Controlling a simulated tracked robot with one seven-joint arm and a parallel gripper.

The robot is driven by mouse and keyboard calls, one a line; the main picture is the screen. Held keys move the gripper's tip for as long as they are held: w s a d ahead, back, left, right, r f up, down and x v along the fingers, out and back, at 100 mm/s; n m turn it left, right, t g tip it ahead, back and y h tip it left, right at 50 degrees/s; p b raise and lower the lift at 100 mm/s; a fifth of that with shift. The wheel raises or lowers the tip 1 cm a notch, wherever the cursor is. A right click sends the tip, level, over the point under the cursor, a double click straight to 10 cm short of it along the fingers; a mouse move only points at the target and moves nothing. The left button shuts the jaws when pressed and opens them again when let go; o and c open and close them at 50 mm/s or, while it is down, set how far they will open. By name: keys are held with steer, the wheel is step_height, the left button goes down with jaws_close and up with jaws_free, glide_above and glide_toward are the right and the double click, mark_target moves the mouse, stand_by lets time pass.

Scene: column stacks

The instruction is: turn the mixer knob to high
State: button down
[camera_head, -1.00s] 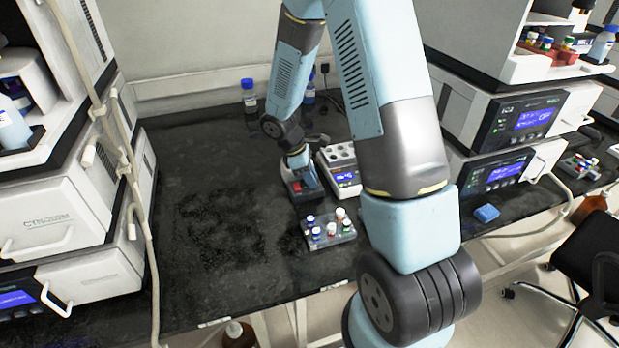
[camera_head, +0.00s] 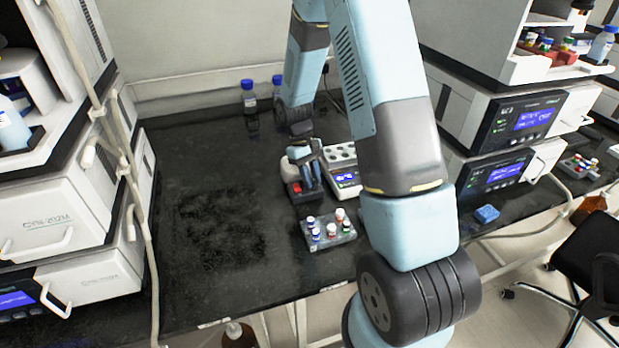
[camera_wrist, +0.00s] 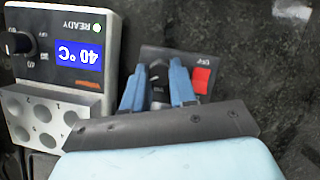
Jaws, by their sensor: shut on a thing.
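The mixer is a small dark unit with a red switch (camera_head: 296,187), on the bench left of the heating block. In the wrist view its dark front panel (camera_wrist: 205,58) shows the red switch (camera_wrist: 200,79) and a black round knob (camera_wrist: 158,75) with a pale mark. My gripper (camera_wrist: 157,80) has its two blue fingers on either side of this knob, shut on it. My gripper (camera_head: 311,174) also shows over the mixer in the head view and hides part of it. The knob's lower part is hidden between the fingers.
The heating block (camera_head: 345,178) with a lit display stands close at the right; the wrist view shows its 40 °C screen (camera_wrist: 80,57). A vial rack (camera_head: 329,231) stands in front. Blue-capped bottles (camera_head: 248,97) are at the back. The bench's left side is clear.

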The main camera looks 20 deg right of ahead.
steer(key=m+y, duration=0.1)
steer(key=m, duration=0.2)
steer(key=m+y, duration=0.1)
steer(key=m, duration=0.2)
steer(key=shift+s+d+m+y, duration=0.1)
steer(key=shift+d+m+y, duration=0.05)
steer(key=shift+m+y, duration=0.15)
steer(key=shift+f, duration=0.1)
stand_by(0.4)
steer(key=c, duration=0.9)
jaws_free()
steer(key=v, duration=1.3)
steer(key=shift+w+r, duration=0.25)
steer(key=shift+r, duration=0.05)
